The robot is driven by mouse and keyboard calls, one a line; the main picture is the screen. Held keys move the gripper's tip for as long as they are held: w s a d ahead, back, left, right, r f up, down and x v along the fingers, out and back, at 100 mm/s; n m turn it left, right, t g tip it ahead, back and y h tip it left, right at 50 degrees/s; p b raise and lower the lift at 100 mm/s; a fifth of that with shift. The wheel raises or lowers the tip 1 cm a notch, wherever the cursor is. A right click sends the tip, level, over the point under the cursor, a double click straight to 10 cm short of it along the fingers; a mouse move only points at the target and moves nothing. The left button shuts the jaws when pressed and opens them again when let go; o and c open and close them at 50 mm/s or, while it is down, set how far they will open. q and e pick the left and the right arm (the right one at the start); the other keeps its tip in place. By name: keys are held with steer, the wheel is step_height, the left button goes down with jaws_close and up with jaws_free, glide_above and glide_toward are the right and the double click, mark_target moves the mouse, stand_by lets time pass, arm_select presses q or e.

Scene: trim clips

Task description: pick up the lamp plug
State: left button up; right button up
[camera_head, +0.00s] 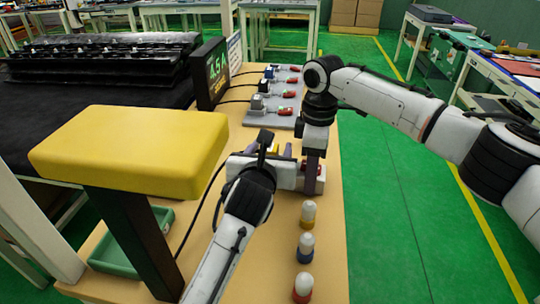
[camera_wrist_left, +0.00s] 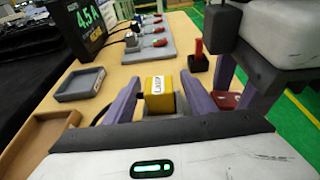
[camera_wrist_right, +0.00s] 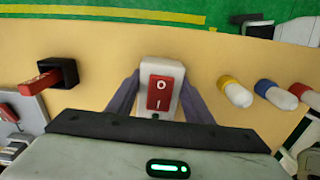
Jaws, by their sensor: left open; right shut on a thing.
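The lamp plug (camera_wrist_left: 158,88) is a yellow block with a white label, seen in the left wrist view between the fingers of my left gripper (camera_wrist_left: 160,100). The fingers are open, one on each side of it; whether either touches it I cannot tell. My right gripper (camera_wrist_right: 160,100) is shut on a white switch block (camera_wrist_right: 152,70) with a red rocker switch (camera_wrist_right: 160,92). In the head view my right gripper (camera_head: 313,175) points down at the table's right side.
A yellow block on a dark post (camera_head: 130,150) stands at left, near a green tray (camera_head: 110,268). A display (camera_head: 210,72) reads 4.5 A. Several grey fixtures with red handles (camera_head: 275,108) lie behind. Three colour-based white pegs (camera_head: 306,246) stand in front.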

arm_select(q)
steer(key=shift+x, duration=1.2)
steer(key=shift+c, duration=0.4)
steer(key=c, duration=1.1)
steer(key=v, duration=0.6)
steer(key=f+v, duration=0.1)
steer(key=v, duration=0.5)
steer(key=f+v, duration=0.1)
steer(key=v, duration=0.5)
steer(key=shift+s+a+r, duration=0.1)
steer(key=shift+s, duration=0.35)
